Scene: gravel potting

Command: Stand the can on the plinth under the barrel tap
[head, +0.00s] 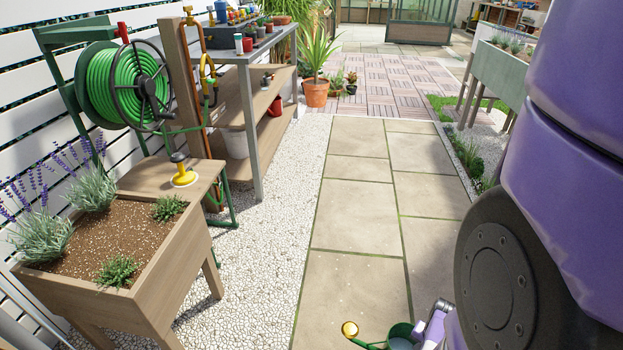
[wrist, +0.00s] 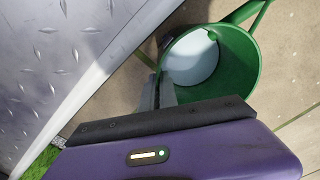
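The can is a green watering can (head: 401,335) with a brass rose at the end of its spout, at the bottom edge of the head view. It also shows in the wrist view (wrist: 236,72), seen from above, with a pale round area inside. My gripper (head: 432,325) is at the can's side opposite the spout. In the wrist view its dark fingers (wrist: 158,90) are close together at the can's near left side and look shut on it, likely at the handle. The exact contact is hidden. I cannot make out the plinth or a barrel with a tap.
A paved path (head: 345,213) runs ahead, mostly clear, with white gravel (head: 275,190) on its left. A wooden planter (head: 172,262), a hose reel (head: 128,83) and a potting bench (head: 245,100) line the left. A raised trough (head: 499,72) stands at the right.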

